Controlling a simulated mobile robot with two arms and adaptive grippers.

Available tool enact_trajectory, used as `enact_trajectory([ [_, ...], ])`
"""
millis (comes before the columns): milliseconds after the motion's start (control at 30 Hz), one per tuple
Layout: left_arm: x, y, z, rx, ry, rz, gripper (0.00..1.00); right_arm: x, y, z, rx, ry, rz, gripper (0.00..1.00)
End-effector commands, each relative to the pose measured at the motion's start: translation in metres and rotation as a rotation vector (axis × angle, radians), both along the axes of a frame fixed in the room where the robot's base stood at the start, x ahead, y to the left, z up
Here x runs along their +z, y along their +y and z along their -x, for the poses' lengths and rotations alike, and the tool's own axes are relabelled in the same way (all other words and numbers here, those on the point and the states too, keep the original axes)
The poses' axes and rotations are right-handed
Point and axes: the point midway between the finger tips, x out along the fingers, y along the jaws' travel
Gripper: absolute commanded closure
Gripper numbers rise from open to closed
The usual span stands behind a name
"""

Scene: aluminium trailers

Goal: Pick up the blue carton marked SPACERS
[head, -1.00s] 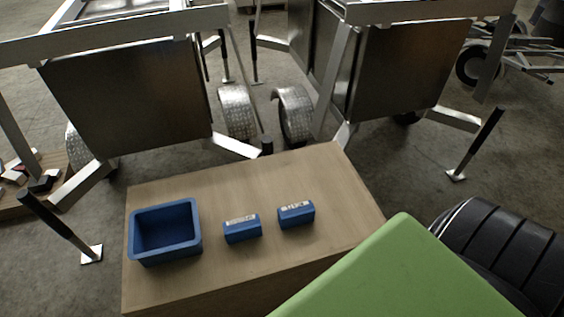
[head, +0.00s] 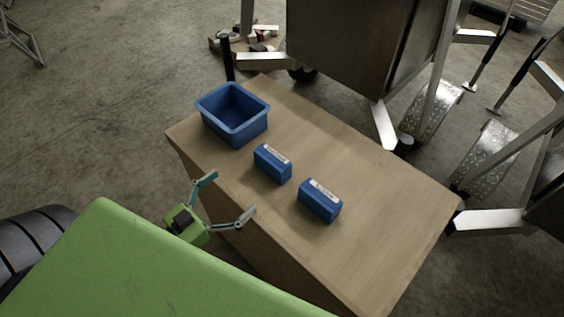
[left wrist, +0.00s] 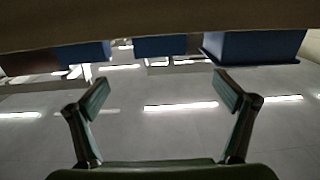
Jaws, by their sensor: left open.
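Two blue cartons with white labels stand on the wooden table: a left one (head: 272,165) nearer the bin and a right one (head: 320,203). The label print is too small to read, so I cannot tell which says SPACERS. My left gripper (head: 231,194) is open and empty at the table's near edge, short of both cartons. In the left wrist view my open fingers (left wrist: 163,95) show with nothing between them. The left carton (left wrist: 160,46) and the right carton (left wrist: 84,53) show beyond them, partly cut off by a brown surface. My right gripper is not in view.
A blue open bin (head: 233,128) stands at the table's (head: 385,210) far left and looks empty. It also shows in the left wrist view (left wrist: 255,46). Metal trailers (head: 345,40) stand behind the table. The table right of the cartons is clear.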

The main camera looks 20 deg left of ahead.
Motion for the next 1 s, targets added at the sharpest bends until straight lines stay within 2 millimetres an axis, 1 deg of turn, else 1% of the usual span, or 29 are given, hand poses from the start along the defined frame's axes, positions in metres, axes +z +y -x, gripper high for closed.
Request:
enact_trajectory([
  [67, 0.006, -0.004, -0.005, -0.014, -0.014, -0.003, 0.04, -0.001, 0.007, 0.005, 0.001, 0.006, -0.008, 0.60],
  [167, 0.009, -0.010, -0.020, -0.018, -0.017, 0.000, 0.04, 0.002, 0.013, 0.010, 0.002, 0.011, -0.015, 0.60],
  [300, 0.010, -0.019, -0.048, -0.017, -0.018, 0.001, 0.04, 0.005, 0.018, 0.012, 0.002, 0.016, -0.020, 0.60],
  [433, 0.008, -0.026, -0.068, -0.015, -0.015, 0.001, 0.04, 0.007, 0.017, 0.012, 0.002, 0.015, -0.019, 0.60],
  [500, 0.007, -0.029, -0.075, -0.015, -0.013, 0.001, 0.04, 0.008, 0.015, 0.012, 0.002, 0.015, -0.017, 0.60],
  [667, 0.007, -0.031, -0.084, -0.013, -0.013, 0.000, 0.04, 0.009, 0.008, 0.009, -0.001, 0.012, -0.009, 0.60],
  [900, 0.007, -0.041, -0.116, -0.013, -0.014, 0.002, 0.04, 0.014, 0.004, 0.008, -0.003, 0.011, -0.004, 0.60],
  [1000, 0.006, -0.044, -0.126, -0.014, -0.013, 0.001, 0.04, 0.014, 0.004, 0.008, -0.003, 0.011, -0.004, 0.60],
])
